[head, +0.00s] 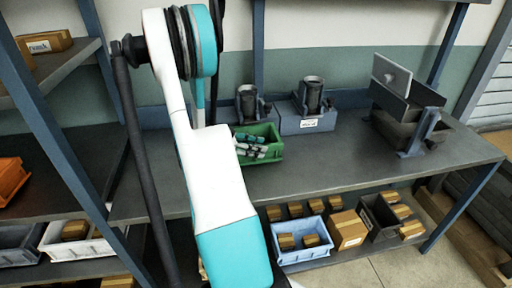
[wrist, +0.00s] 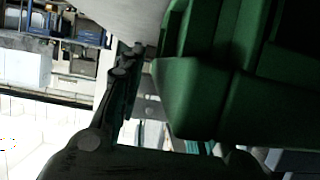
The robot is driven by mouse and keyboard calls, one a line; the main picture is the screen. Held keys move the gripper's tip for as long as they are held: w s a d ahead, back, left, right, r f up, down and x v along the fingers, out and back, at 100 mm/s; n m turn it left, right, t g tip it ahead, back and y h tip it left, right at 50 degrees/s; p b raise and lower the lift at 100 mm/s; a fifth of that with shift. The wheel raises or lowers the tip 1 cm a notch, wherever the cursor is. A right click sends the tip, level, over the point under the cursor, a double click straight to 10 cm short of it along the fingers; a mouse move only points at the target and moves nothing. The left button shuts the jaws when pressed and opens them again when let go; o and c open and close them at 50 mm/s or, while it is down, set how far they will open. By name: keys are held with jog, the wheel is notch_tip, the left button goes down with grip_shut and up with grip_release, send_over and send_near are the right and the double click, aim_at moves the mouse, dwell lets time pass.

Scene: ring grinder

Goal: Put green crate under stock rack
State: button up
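The green crate (head: 270,141) stands on the grey workbench (head: 350,163), with several white and dark items inside. My arm hides its left part in the head view. In the wrist view the green crate (wrist: 205,95) fills the right side, very close to my gripper. One dark finger (wrist: 122,85) shows left of the crate. The other finger is not clearly seen, so whether the gripper grips the crate cannot be told. My gripper is hidden behind my arm in the head view. A blue-framed rack (head: 50,125) with dark shelves stands at the left; no label names it the stock rack.
An orange bin (head: 10,180) and a white bin (head: 82,240) sit on the left rack. Dark cylinders on grey-blue blocks (head: 306,119) and a metal fixture (head: 405,105) stand on the bench. A light blue bin (head: 300,243) and cardboard boxes (head: 347,230) fill the shelf below.

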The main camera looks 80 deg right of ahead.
jog(key=p+v, duration=0.4)
jog(key=v, duration=0.8)
jog(key=shift+r, duration=0.1)
